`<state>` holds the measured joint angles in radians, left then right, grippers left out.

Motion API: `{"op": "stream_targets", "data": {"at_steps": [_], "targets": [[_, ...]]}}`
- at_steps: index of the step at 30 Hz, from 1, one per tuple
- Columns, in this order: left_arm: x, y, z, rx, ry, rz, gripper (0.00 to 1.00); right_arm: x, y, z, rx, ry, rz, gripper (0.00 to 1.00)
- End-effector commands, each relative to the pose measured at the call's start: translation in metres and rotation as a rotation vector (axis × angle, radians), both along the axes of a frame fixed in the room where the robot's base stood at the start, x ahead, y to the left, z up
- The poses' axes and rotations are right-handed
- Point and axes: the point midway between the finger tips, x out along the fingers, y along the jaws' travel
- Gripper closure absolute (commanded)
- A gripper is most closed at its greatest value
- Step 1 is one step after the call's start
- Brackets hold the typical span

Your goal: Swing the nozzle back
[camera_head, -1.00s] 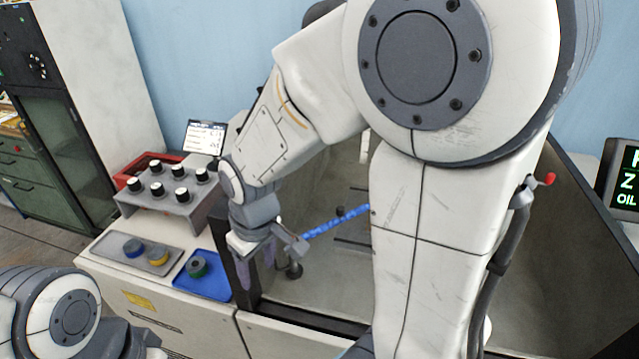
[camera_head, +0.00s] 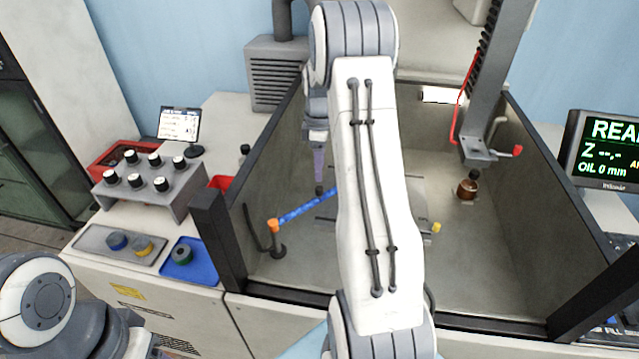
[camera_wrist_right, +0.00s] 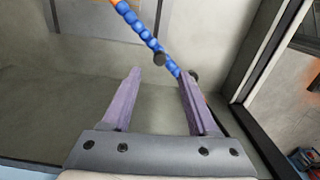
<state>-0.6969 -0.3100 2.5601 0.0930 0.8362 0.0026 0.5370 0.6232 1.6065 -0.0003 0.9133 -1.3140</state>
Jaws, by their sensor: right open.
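The nozzle is a blue segmented hose (camera_head: 305,208) inside the tank. It rises from an orange joint (camera_head: 272,226) on a dark base at the tank's left front and runs right until my right arm hides it. In the right wrist view the blue hose (camera_wrist_right: 140,28) slants from the top left down to my right finger. My right gripper (camera_wrist_right: 157,72) is open with purple fingers apart and nothing held between them. In the head view one purple finger (camera_head: 319,165) shows behind the hose; whether it touches the hose I cannot tell. My left gripper is out of view.
Tank walls and a dark front post (camera_head: 217,240) stand close on the left. A vertical machine head (camera_head: 485,120) hangs at the right above a small brown bottle (camera_head: 467,187). A knob rack (camera_head: 150,190), grey tray (camera_head: 88,238) and blue tray (camera_head: 205,268) lie outside.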

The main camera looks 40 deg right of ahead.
Motion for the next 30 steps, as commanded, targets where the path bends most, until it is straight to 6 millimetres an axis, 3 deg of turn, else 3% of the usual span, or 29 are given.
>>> {"op": "stream_targets", "data": {"at_steps": [6, 12, 23, 24, 28, 29, 30], "targets": [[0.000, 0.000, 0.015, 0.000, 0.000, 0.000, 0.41, -0.001, 0.001, -0.040, 0.003, 0.004, 0.000, 0.40], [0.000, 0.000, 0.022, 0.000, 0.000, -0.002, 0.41, 0.000, 0.001, -0.066, 0.001, 0.001, 0.000, 0.40], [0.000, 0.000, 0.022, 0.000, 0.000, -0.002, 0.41, 0.000, 0.001, -0.074, -0.001, -0.002, 0.000, 0.40], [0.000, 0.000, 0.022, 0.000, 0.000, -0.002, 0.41, 0.000, 0.001, -0.074, -0.001, -0.002, 0.000, 0.44], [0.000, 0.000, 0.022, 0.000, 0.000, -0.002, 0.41, 0.000, 0.001, -0.074, 0.000, -0.001, -0.001, 0.94], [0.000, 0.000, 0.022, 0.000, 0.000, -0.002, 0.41, 0.000, 0.001, -0.074, 0.000, -0.001, -0.001, 1.00], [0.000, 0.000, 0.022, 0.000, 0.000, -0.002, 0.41, 0.000, 0.001, -0.074, 0.000, -0.001, -0.001, 1.00]]}}
